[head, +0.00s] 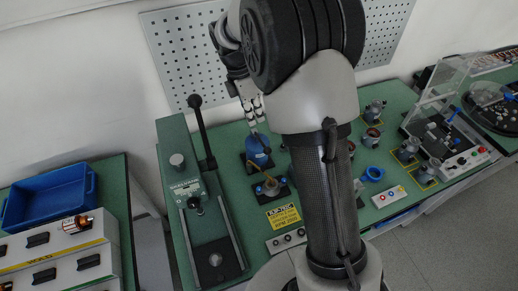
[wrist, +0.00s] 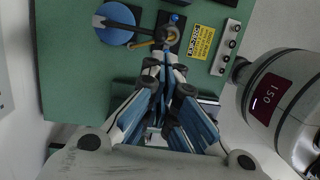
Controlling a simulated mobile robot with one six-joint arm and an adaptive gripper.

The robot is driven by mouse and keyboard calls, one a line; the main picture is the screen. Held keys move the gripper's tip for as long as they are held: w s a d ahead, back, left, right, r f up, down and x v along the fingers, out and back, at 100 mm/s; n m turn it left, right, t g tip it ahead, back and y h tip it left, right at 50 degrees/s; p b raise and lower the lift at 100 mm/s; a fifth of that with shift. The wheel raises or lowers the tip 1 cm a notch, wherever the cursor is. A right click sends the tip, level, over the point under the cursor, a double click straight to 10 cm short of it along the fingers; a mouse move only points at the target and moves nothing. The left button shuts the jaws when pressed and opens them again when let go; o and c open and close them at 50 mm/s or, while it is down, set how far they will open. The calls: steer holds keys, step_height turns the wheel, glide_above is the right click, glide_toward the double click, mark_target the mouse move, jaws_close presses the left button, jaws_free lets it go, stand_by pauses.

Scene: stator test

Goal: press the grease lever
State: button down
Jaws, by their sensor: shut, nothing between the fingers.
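The grease unit is a blue round pot (head: 258,150) on a dark base, near the back of the green bench in the head view. In the wrist view its blue round top (wrist: 114,36) shows at upper left. My gripper (head: 257,116) is shut and empty, pointing down above the pot in the head view. In the wrist view its fingertips (wrist: 166,56) meet below the round part. Contact cannot be told.
A press with an upright black-knobbed handle (head: 201,126) stands left of the pot. A yellow label (head: 283,215) and a button box (head: 287,240) lie in front. A blue bin (head: 48,204) sits far left. Motor parts and a clear-guarded station (head: 440,125) stand right.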

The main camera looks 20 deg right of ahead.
steer(key=shift+w+a+r, duration=0.25)
steer(key=shift+w+r, duration=0.05)
steer(key=shift+r, duration=0.3)
steer(key=b, duration=0.4)
glide_above(261, 141)
steer(key=s+a, duration=0.2)
steer(key=s, duration=0.3)
steer(key=w+a+x, duration=0.1)
steer(key=a+x, duration=0.1)
steer(key=x, duration=1.1)
steer(key=shift+a+f, duration=0.25)
steer(key=shift+f, duration=0.3)
steer(key=f+b, duration=0.1)
steer(key=s+f+t+b, duration=0.1)
steer(key=b, duration=0.1)
steer(key=f+t+b, duration=0.1)
steer(key=shift+s+f+b, duration=0.25)
steer(key=shift+s+b, duration=0.15)
steer(key=shift+s+f+t+b, duration=0.1)
steer(key=shift+f+t+b, duration=0.25)
steer(key=shift+t, duration=0.05)
steer(key=shift+s+f, duration=0.2)
steer(key=shift+f, duration=0.35)
steer(key=shift+r, duration=0.1)
